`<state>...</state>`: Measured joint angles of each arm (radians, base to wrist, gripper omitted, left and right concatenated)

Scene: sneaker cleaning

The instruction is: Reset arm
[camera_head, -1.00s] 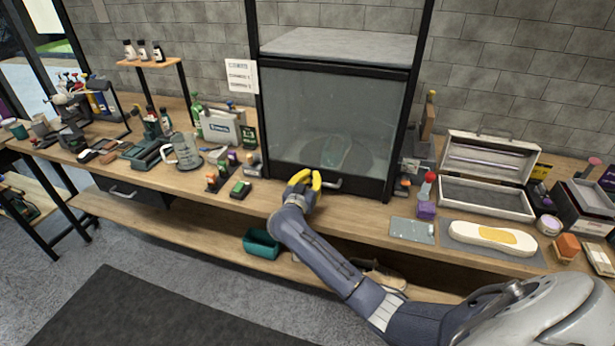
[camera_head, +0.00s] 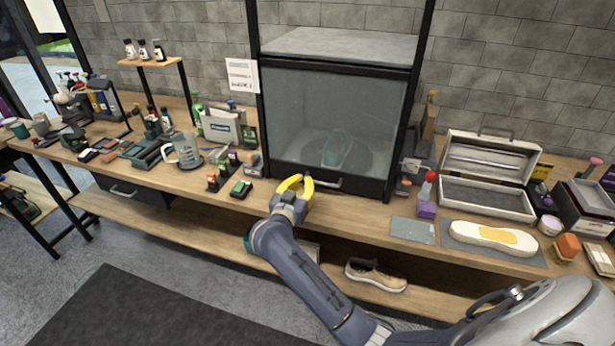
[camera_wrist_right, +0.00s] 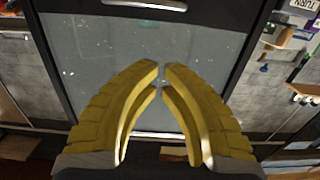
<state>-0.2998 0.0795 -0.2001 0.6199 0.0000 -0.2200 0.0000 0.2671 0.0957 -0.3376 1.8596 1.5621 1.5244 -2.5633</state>
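My right gripper (camera_head: 302,179), with yellow fingers, is in front of the worktable's (camera_head: 400,212) front edge, below the cabinet's glass door (camera_head: 300,115). In the right wrist view, its curved fingertips (camera_wrist_right: 162,69) nearly meet, with a thin gap and nothing between them. My left gripper is out of view.
A tan shoe (camera_head: 376,276) sits on the lower shelf, near a teal bin (camera_head: 247,243) partly hidden by my right arm. A white-and-yellow pad (camera_head: 490,236), an open case (camera_head: 487,194) and a glass jug (camera_head: 187,150) stand on the tabletop. Dark matting covers the floor in front.

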